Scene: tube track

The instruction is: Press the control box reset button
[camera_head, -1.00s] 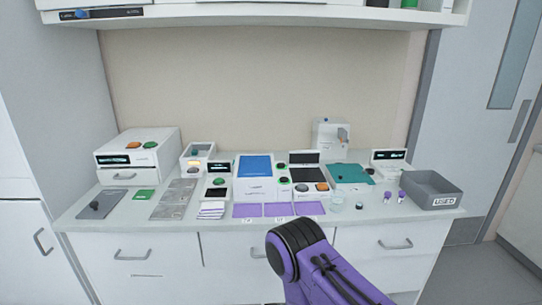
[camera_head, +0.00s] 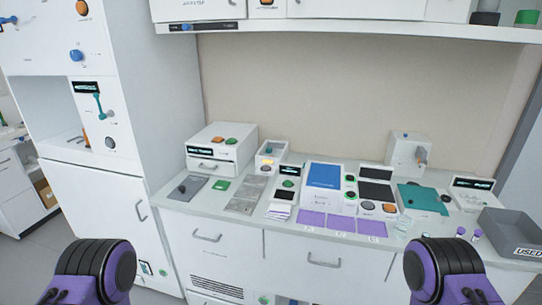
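No label that I can read marks the control box or its reset button. A tall white cabinet (camera_head: 110,190) at the left has a panel with a small display (camera_head: 87,88), a green lever (camera_head: 99,105) and a dark round knob (camera_head: 110,143). Purple and black links of both my arms show at the bottom left and bottom right. Neither gripper is in view.
The counter also holds a blue-topped unit (camera_head: 324,175), several small devices with round buttons, purple mats (camera_head: 311,220), a teal mat (camera_head: 420,198) and a grey "USED" bin (camera_head: 510,232). A shelf (camera_head: 350,31) overhangs it. Grey floor (camera_head: 45,258) shows at lower left.

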